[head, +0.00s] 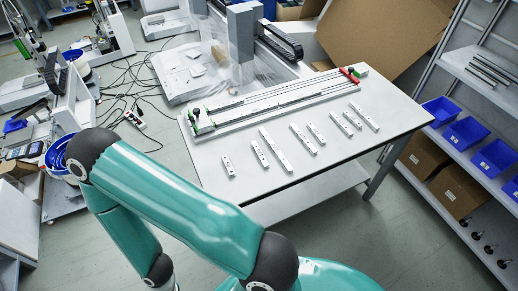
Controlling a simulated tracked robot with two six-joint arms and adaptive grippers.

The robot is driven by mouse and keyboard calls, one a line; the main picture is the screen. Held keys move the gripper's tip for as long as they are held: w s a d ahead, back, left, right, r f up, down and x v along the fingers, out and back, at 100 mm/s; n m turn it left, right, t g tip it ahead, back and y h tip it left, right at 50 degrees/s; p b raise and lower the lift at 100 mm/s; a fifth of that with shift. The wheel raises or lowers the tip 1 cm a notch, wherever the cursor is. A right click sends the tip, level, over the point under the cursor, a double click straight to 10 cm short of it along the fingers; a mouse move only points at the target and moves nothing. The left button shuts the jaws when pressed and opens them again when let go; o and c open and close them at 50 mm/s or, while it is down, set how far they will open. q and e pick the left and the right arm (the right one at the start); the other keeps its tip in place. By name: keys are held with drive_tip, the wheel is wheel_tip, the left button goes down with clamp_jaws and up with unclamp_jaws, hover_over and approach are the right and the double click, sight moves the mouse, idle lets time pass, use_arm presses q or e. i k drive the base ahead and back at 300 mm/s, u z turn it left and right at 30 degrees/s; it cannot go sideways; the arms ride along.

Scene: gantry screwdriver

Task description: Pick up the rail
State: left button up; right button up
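Several white rails of different lengths lie apart from each other, roughly in a row, on the light table (345,158) in the head view. A short one (228,166) is at the left end, and a long one (275,150) lies a little right of it. Another rail (303,139) is near the middle, and one more (364,116) is at the right end. I cannot tell which one is meant. A teal arm of mine crosses the foreground below the table. Neither gripper shows in the frame.
A long linear unit (285,97) with green and red end parts runs along the table's back. A grey gantry (243,40) and a large cardboard sheet (385,30) stand behind. A shelf with blue bins (466,133) is at right.

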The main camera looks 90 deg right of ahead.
sight(287, 166)
drive_tip(key=u, duration=0.65)
drive_tip(key=i, duration=0.15)
drive_tip(key=z, duration=2.15)
drive_tip(key=k, duration=0.55)
drive_tip(key=z, duration=0.4)
drive_tip(key=i, duration=0.5)
